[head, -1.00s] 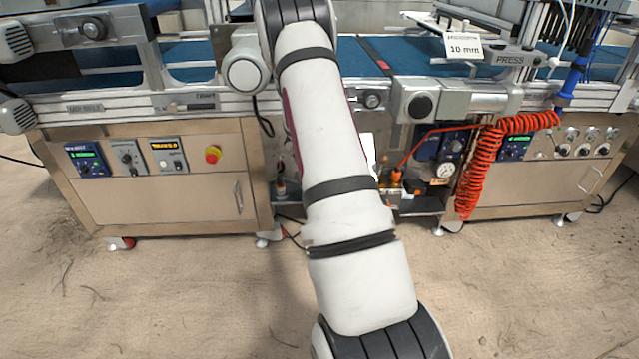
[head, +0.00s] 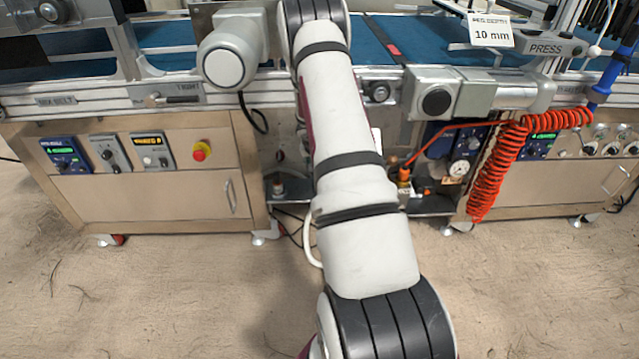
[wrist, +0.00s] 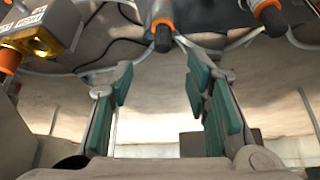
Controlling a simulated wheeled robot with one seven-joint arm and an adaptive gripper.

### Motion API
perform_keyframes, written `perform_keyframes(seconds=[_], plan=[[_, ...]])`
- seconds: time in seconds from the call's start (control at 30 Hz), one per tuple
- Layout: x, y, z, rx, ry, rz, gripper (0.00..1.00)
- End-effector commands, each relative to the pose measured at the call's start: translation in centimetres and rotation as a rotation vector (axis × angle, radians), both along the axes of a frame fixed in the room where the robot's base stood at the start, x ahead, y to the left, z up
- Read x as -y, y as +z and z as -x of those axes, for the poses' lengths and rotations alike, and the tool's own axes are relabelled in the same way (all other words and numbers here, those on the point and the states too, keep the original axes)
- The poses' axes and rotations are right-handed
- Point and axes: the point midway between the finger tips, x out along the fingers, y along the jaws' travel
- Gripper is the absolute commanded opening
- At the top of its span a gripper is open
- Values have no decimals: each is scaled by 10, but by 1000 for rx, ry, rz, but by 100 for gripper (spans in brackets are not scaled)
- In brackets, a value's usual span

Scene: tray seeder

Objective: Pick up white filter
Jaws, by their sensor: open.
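My gripper (wrist: 158,78) shows in the wrist view with its two green-padded fingers apart and nothing between them. In the head view it is hidden by my arm, which reaches towards the gap between the machine's cabinets. I cannot make out the white filter for sure. A small white sliver (head: 377,140) shows at the right edge of my arm in the head view, too hidden to identify. In the wrist view, two dark-ended fittings with orange collars, one at the top centre (wrist: 162,30) and one at the top right (wrist: 268,16), lie beyond the fingertips.
The seeder's left cabinet (head: 150,195) and right cabinet (head: 540,190) flank the gap. A coiled orange hose (head: 487,165) hangs on the right, near a round gauge (head: 459,168). A brass-coloured fitting (wrist: 38,45) and loose tubes show in the wrist view. The sandy floor in front is clear.

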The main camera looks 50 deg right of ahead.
Motion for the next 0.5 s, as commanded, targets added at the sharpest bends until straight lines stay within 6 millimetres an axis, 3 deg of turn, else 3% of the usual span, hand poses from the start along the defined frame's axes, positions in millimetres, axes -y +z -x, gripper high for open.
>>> perform_keyframes(seconds=[0.1,0.5], plan=[[9,-19,-4,0,-3,-1,44],[25,-50,-15,1,-5,-2,44]])
